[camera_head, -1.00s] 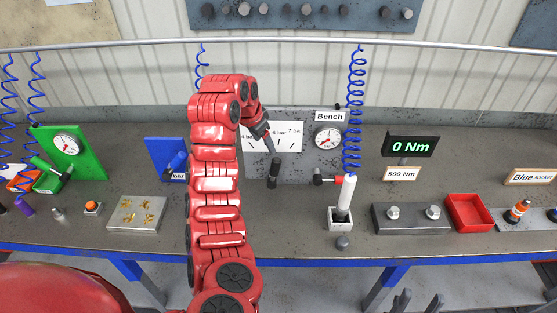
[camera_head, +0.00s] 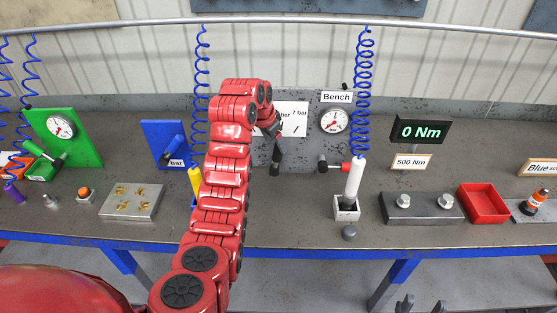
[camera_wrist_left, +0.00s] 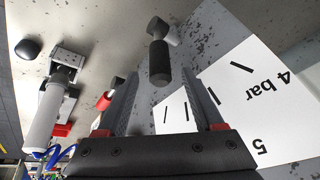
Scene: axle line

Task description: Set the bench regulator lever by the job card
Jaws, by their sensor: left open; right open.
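The grey bench regulator panel (camera_head: 262,153) stands at the back of the bench, with a "Bench" label (camera_head: 337,97) and a round gauge (camera_head: 334,120) whose reading is too small to tell. A white scale card (camera_head: 296,115) with bar marks is on it, partly behind my arm. The black-gripped lever (camera_head: 276,161) hangs below the card. My left gripper (camera_head: 276,143) is open just above the lever. In the left wrist view the lever grip (camera_wrist_left: 159,62) shows between and beyond the open fingers (camera_wrist_left: 160,88); contact cannot be told. My right gripper (camera_head: 421,306) is open at the bottom edge.
A white-handled tool (camera_head: 354,181) in a holder stands right of the lever, under a blue coiled hose (camera_head: 363,80). A grey block with bolts (camera_head: 421,208) and a red tray (camera_head: 483,204) are further right. A blue panel (camera_head: 158,140) and green panel (camera_head: 80,130) stand left.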

